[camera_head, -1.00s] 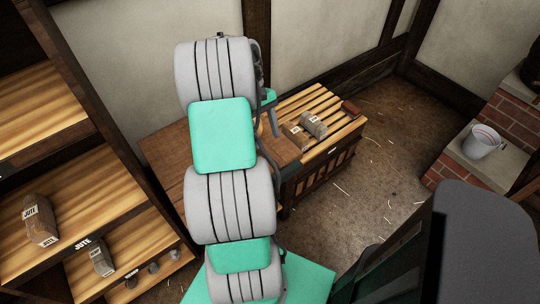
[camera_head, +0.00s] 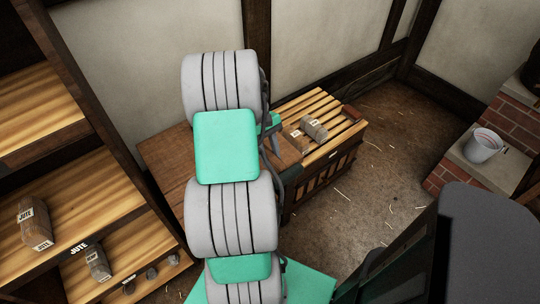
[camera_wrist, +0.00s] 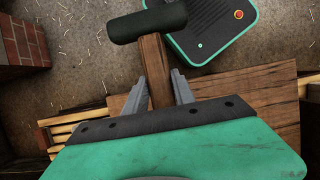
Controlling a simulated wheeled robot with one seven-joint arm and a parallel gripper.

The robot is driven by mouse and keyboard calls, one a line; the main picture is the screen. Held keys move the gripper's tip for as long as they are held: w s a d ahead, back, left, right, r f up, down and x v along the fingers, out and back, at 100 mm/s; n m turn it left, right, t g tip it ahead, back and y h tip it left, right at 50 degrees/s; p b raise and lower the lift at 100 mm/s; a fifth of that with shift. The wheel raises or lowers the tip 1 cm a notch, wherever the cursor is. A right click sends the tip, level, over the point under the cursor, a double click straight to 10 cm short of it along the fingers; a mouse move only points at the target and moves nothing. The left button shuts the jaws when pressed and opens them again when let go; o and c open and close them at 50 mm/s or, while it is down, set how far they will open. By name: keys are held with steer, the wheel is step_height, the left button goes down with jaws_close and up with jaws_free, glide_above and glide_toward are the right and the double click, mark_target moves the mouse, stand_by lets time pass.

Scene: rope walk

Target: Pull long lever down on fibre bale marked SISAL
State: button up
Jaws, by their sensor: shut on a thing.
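In the wrist view my gripper (camera_wrist: 159,76) has its two grey fingers on either side of a brown wooden lever (camera_wrist: 154,54) and is shut on it. The lever ends in a dark cylindrical crossbar handle (camera_wrist: 148,23), beyond the fingertips. A small grey-brown bale (camera_head: 313,128) lies on the slatted top of a wooden chest (camera_head: 300,112). A second bale (camera_head: 294,135) beside it is partly covered by a brown piece. Their labels are too small to read, so I cannot tell which is SISAL.
Shelves on the left hold bales marked JUTE (camera_head: 36,224). A wooden board top (camera_head: 165,155) adjoins the slats. A white bucket (camera_head: 482,146) stands on a brick ledge (camera_head: 500,172) at right. The floor (camera_head: 390,150) between chest and ledge is clear.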

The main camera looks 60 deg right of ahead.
jaws_close()
steer(key=shift+f, duration=0.1)
stand_by(0.8)
